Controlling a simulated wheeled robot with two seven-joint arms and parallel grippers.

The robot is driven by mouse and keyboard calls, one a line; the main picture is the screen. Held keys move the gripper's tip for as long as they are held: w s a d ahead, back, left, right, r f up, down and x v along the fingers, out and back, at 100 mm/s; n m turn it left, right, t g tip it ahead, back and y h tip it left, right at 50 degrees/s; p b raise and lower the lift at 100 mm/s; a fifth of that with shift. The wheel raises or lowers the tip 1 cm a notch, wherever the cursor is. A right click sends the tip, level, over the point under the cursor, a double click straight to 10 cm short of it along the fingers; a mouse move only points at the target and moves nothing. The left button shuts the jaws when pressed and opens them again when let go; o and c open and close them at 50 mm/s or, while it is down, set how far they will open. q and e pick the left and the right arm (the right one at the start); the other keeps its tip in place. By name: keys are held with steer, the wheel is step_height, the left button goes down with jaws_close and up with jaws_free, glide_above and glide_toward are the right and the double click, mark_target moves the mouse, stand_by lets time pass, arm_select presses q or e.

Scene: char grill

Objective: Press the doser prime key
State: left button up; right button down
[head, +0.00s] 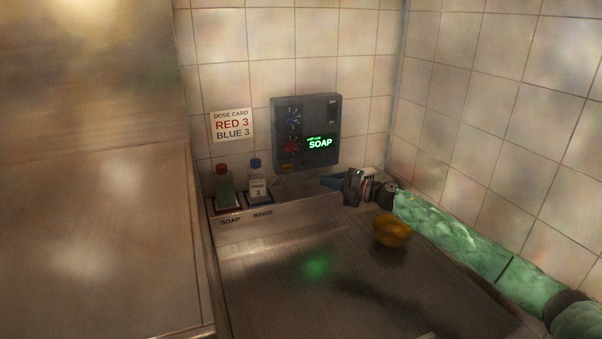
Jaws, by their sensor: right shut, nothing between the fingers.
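The doser (323,112) is a dark box on the tiled back wall. My left gripper is out of view.
A dose card (232,125) reads "RED 3, BLUE 3". A red-capped bottle (224,190) and a blue-capped bottle (258,184) stand on the ledge over "SOAP" and "RINSE". An orange bowl (391,231) sits under my right arm. The metal counter's middle (290,285) is clear.

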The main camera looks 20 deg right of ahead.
mark_target(285, 169)
steer(key=shift+w+d+x, duration=0.3)
steer(key=shift+x, duration=1.75)
steer(key=shift+w+d+x, duration=0.25)
steer(key=shift+w+x, duration=0.05)
steer(key=shift+x, duration=1.7)
steer(key=shift+w+d+x, duration=0.3)
steer(key=shift+x, duration=1.75)
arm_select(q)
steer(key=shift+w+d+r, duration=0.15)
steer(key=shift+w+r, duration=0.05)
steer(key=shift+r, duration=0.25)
arm_select(e)
steer(key=shift+w, duration=0.35)
steer(key=shift+f, duration=0.1)
